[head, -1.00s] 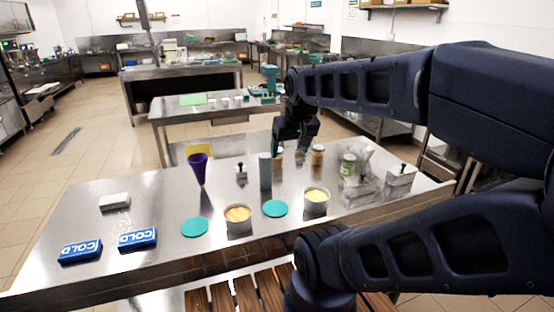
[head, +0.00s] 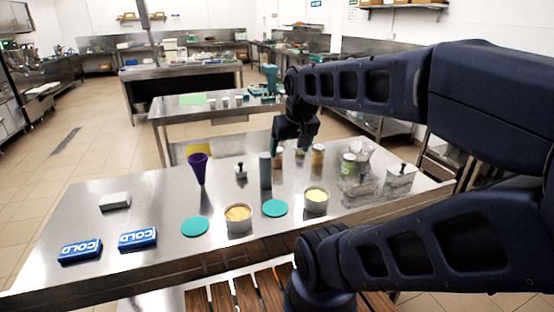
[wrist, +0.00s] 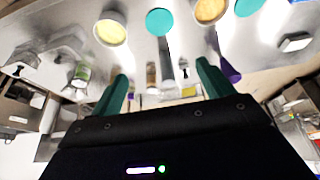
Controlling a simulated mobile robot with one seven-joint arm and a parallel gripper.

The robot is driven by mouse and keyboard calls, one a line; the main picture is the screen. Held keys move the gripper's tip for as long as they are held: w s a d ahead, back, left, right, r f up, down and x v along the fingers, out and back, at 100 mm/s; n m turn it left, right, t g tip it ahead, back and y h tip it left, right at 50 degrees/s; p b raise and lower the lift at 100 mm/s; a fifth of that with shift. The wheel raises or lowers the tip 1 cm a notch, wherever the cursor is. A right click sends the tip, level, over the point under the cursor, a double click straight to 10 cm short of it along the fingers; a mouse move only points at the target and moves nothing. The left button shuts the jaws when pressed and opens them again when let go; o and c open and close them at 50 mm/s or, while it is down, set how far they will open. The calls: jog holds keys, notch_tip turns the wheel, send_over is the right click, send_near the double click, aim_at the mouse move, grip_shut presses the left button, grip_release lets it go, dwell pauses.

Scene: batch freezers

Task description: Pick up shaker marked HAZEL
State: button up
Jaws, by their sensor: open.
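Several small shakers stand upright at the far edge of the steel table (head: 95,225). I see one at the left (head: 277,158), one at the right (head: 317,156), and a partly hidden one between them (head: 301,153). Their lettering is too small to read, so I cannot tell which is marked HAZEL. My gripper (head: 295,143) is over this group, pointing down. In the wrist view its teal fingers (wrist: 162,72) are apart, with a brownish shaker (wrist: 151,76) showing in the gap beyond them. Nothing is held.
A tall grey cylinder (head: 265,171) stands close in front of the shakers. A purple cup (head: 198,168) is to the left, a green-labelled jar (head: 348,165) and clear containers to the right. Two filled tubs (head: 238,225), teal discs (head: 195,227) and blue COLD packs (head: 137,238) lie nearer.

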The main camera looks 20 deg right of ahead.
jog(key=w+d+m, duration=0.3)
jog(key=w, duration=0.8)
jog(key=m+g+h, duration=0.1)
jog(key=m+h, duration=0.2)
jog(key=m, duration=0.3)
send_over(278, 155)
jog(key=a, duration=0.2)
notch_tip(278, 155, down, 17)
jog(key=shift+x, duration=5.55)
jog(key=shift+d, duration=0.15)
jog(key=c, duration=1.1)
jog(key=shift+r, duration=0.1)
jog(key=shift+r, duration=0.1)
